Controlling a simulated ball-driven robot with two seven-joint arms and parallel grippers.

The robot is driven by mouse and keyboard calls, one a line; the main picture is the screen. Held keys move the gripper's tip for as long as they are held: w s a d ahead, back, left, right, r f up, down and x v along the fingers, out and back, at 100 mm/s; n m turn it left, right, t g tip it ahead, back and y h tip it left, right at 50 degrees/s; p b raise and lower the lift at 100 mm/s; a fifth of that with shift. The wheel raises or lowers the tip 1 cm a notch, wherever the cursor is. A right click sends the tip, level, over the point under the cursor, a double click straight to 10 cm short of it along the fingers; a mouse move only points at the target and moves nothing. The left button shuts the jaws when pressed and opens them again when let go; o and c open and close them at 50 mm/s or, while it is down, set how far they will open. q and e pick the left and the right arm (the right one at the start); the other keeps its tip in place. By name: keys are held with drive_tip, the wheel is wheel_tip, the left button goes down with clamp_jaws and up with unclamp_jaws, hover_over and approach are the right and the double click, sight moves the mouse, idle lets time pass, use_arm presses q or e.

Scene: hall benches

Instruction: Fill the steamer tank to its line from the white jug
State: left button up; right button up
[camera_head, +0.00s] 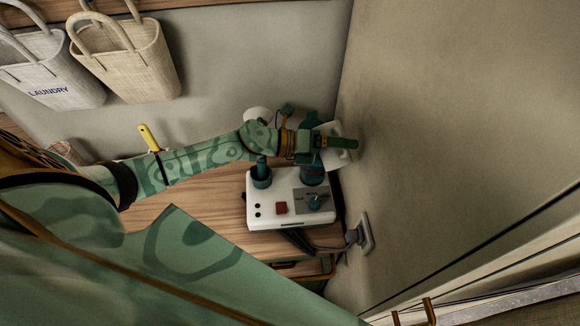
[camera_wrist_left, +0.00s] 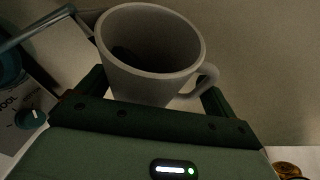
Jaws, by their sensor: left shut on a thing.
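The white jug (camera_wrist_left: 150,75) is between the fingers of my left gripper (camera_wrist_left: 158,108), with its open mouth showing and its handle on the right. Its inside is grey and dark; I cannot tell the water level. In the head view, my left gripper (camera_head: 330,143) is above the back right of the steamer and covers most of the jug (camera_head: 343,158). The white steamer (camera_head: 265,217) stands on the wooden bench, with a red switch, a dial and teal fittings on top. Its tank and fill line cannot be made out. My right gripper is not in view.
The wooden bench top (camera_head: 205,220) is clear left of the steamer. A wall (camera_head: 440,130) rises close on the right, with a plate and plug (camera_head: 363,234). A yellow-handled thing (camera_head: 149,138) shows behind my left arm. Two bags (camera_head: 128,62) hang at upper left.

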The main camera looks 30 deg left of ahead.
use_arm(q)
drive_tip(key=shift+s+d+f+m+y, duration=0.15)
drive_tip(key=shift+f+m+y, duration=0.35)
drive_tip(key=shift+f+m, duration=0.3)
wheel_tip(320, 180, down, 3)
drive_tip(key=m+y+p, duration=0.1)
drive_tip(key=m, duration=0.1)
drive_tip(key=shift+r+m+t, duration=0.15)
drive_tip(key=shift+m+t, duration=0.15)
drive_tip(key=shift+t, duration=0.1)
drive_tip(key=shift+w+a+f+m+y, duration=0.15)
drive_tip(key=shift+a+f+m+y, duration=0.05)
drive_tip(key=shift+f+m+y, duration=0.3)
drive_tip(key=shift+w+a+f+m+y, duration=0.15)
drive_tip(key=shift+f+m+y, duration=0.25)
drive_tip(key=shift+f+m, duration=0.1)
drive_tip(key=shift+w+a+f+m+t+y, duration=0.2)
drive_tip(key=shift+a+f+m+t+y, duration=0.1)
drive_tip(key=shift+f+m, duration=0.2)
drive_tip(key=shift+w+a+f+m+t+y, duration=0.2)
drive_tip(key=shift+f+m+t, duration=0.1)
drive_tip(key=shift+f+m, duration=0.15)
wheel_tip(320, 180, up, 5)
drive_tip(key=p, duration=0.5)
drive_tip(key=shift+r+p, duration=0.15)
drive_tip(key=shift+p, duration=0.2)
